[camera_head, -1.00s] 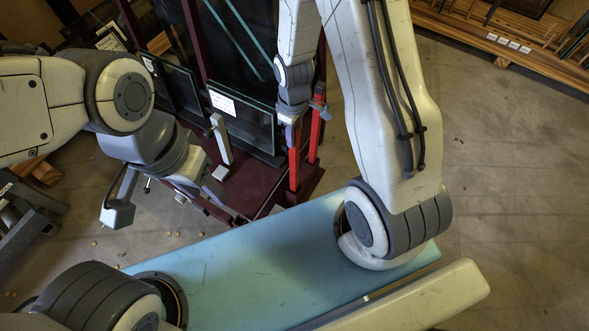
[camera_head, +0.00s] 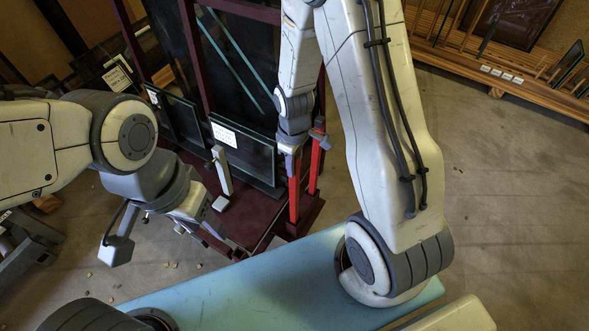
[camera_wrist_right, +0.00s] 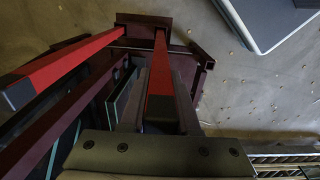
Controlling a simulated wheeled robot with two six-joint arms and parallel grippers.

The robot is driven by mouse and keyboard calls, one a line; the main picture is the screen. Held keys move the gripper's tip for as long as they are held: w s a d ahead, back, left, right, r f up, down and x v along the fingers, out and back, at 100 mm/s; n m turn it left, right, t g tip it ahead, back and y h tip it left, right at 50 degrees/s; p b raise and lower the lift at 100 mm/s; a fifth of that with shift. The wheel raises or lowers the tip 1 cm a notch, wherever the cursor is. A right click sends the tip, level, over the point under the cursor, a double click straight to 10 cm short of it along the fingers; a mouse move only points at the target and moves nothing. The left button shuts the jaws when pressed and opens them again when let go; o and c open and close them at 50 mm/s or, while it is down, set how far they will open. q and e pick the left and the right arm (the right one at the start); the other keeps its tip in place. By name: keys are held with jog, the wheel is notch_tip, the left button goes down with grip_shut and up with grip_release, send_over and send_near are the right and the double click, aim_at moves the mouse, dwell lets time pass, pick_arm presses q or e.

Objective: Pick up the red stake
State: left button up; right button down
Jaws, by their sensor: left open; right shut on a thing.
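Two upright red stakes stand side by side on the dark red frame (camera_head: 245,212). My right gripper (camera_head: 292,146) is shut on the top of the nearer left red stake (camera_head: 294,195). In the right wrist view, that stake (camera_wrist_right: 160,65) lies between the two fingers of my right gripper (camera_wrist_right: 160,85), with its foot still at the frame. The other red stake (camera_head: 316,165) stands just to the right in the head view; it also shows at left in the wrist view (camera_wrist_right: 70,62). My left gripper (camera_head: 205,228) is open and empty, low and left of the frame.
Dark glass panes (camera_head: 245,155) with a white label lean in the frame, close to my right gripper. A short white post (camera_head: 222,172) stands in front of them. A wooden rack (camera_head: 490,75) stands at the back right.

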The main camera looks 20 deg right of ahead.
notch_tip(320, 180, up, 17)
jog(key=p, duration=0.3)
jog(key=shift+f, duration=0.2)
